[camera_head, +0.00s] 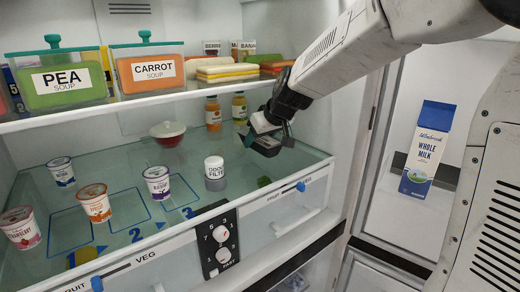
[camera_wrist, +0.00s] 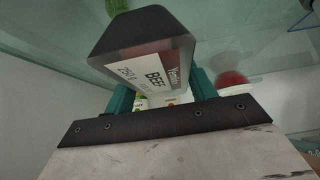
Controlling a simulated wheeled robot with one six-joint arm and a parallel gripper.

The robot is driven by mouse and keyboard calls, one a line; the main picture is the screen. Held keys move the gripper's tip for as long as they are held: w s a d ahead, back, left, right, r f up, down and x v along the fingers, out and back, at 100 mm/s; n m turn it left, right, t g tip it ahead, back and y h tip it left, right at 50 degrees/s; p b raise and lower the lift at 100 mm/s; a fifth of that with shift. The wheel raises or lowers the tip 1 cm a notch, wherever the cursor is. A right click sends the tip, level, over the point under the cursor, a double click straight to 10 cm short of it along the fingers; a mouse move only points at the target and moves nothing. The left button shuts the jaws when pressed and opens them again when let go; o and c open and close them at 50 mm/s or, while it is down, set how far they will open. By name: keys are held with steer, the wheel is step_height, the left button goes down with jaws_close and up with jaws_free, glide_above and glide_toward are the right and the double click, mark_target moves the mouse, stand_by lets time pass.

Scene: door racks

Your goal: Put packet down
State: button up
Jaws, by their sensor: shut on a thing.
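The packet (camera_wrist: 145,40) is a dark tray with a label reading "BEEF" and "250 g", seen close up in the wrist view. My gripper (camera_wrist: 160,90) is shut on it, with a teal finger at each side. In the head view my gripper (camera_head: 268,132) is inside the fridge, over the right part of the glass shelf (camera_head: 130,215). The packet there is small, dark and partly hidden by the gripper. It appears held above the shelf glass; the exact gap is hard to tell.
Several yogurt cups (camera_head: 95,203) stand on the shelf's left, some near blue numbered outlines. An odour filter (camera_head: 214,173) stands left of my gripper. An upper shelf (camera_head: 130,103) holds soup tubs. A milk carton (camera_head: 427,150) stands in the door.

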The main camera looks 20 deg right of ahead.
mark_target(260, 149)
steer(key=shift+s+f, duration=0.1)
steer(key=shift+f, duration=1.6)
steer(key=o, duration=1.3)
steer(key=shift+f, duration=0.15)
steer(key=shift+c, duration=0.2)
steer(key=shift+r, duration=0.25)
steer(key=v, duration=1.2)
steer(key=s+f+m+g+h, duration=0.1)
steer(key=s+f+g, duration=0.2)
steer(key=s, duration=1.2)
steer(key=s+f+m+g+h, duration=0.1)
steer(key=s+f, duration=0.4)
steer(key=s, duration=1.1)
steer(key=shift+d+m+g, duration=0.4)
steer(key=shift+m+g, duration=0.4)
steer(key=shift+g, duration=0.3)
